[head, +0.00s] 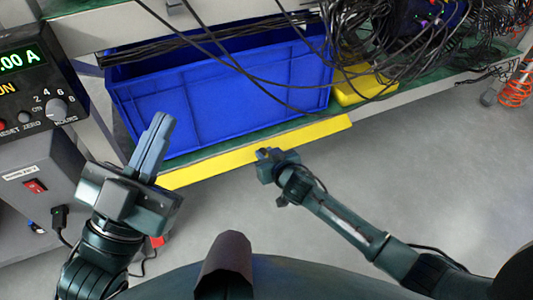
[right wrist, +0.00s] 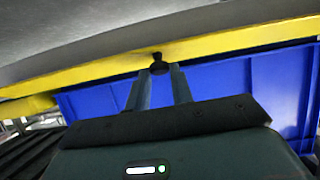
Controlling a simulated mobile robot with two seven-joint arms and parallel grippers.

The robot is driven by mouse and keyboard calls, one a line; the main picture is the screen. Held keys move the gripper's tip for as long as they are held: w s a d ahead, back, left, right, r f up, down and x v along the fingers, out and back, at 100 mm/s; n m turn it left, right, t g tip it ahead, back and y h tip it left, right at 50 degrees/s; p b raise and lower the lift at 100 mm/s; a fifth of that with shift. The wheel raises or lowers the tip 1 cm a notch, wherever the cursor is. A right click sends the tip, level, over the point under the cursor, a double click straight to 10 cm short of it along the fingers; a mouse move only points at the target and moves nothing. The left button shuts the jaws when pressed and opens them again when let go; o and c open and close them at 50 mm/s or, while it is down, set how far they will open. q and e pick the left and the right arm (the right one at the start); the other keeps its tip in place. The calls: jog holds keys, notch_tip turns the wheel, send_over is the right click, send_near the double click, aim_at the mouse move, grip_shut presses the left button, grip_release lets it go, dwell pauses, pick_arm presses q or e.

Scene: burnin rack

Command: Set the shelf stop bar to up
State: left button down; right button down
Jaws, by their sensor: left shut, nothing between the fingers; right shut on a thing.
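The yellow shelf stop bar (head: 313,132) runs along the front edge of the lower shelf, in front of a blue bin (head: 215,95). It also crosses the right wrist view (right wrist: 225,42), with a small black knob (right wrist: 157,63) on it. My right gripper (head: 267,154) is at the middle of the bar. Its fingers (right wrist: 158,72) are shut on the black knob, which is largely hidden in the head view. My left gripper (head: 160,122) is shut and empty, pointing up near the bar's left end, in front of the bin's left side.
Black cables (head: 385,50) hang over the bin and shelf at the upper right. A yellow bin (head: 362,88) sits right of the blue one. A power unit with a display (head: 35,85) and a grey box with a red switch (head: 40,185) stand at left.

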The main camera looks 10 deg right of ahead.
aim_at(263, 151)
pick_arm(q)
jog(key=shift+n+p, duration=0.3)
jog(key=shift+p, duration=0.05)
pick_arm(e)
jog(key=shift+r, duration=0.2)
